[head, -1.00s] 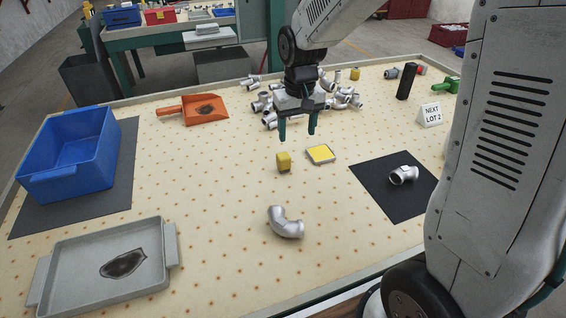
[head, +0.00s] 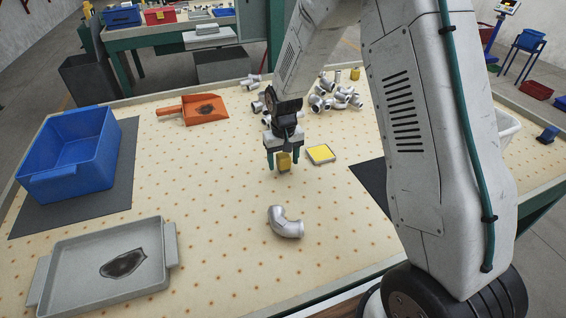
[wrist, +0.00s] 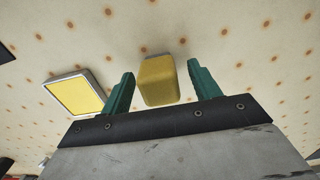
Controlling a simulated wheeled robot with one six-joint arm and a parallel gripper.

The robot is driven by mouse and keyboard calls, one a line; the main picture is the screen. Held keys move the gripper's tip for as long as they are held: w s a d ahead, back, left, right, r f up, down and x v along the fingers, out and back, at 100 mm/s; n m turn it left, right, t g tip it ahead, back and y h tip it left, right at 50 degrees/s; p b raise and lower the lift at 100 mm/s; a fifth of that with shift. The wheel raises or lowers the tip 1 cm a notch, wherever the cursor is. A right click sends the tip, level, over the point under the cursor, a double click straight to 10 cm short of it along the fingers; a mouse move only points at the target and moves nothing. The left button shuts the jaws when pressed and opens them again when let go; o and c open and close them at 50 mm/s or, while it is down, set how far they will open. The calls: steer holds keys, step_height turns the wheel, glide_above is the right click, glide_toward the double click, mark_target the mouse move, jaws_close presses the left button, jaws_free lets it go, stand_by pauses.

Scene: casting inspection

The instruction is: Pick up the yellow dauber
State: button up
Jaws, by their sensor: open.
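The yellow dauber (head: 284,162) is a small yellow block standing on the dotted table top, near its middle. In the wrist view the dauber (wrist: 159,80) is between the two green fingers, with a gap on each side. My gripper (head: 283,160) is open and is down around the dauber; its fingertips (wrist: 160,88) show no contact with it. A flat yellow pad in a grey frame (head: 320,154) lies just right of the dauber. The pad (wrist: 75,94) shows left of the fingers in the wrist view.
A silver elbow pipe (head: 285,222) lies in front of the dauber. Several silver fittings (head: 335,96) are heaped behind. An orange scoop (head: 198,109), a blue bin (head: 68,170) and a grey tray (head: 100,270) are to the left.

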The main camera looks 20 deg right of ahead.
mark_target(283, 155)
steer(key=shift+f, duration=0.3)
steer(key=c, duration=1.1)
steer(key=shift+o, duration=0.2)
steer(key=shift+r, duration=0.1)
step_height(283, 155, up, 4)
steer(key=shift+f, duration=0.15)
steer(key=s+d, duration=0.1)
steer(key=s, duration=0.9)
steer(key=s+d+r, duration=0.1)
steer(key=s, duration=0.4)
steer(key=shift+s+d, duration=0.3)
steer(key=shift+s, duration=0.1)
steer(key=shift+o, duration=0.5)
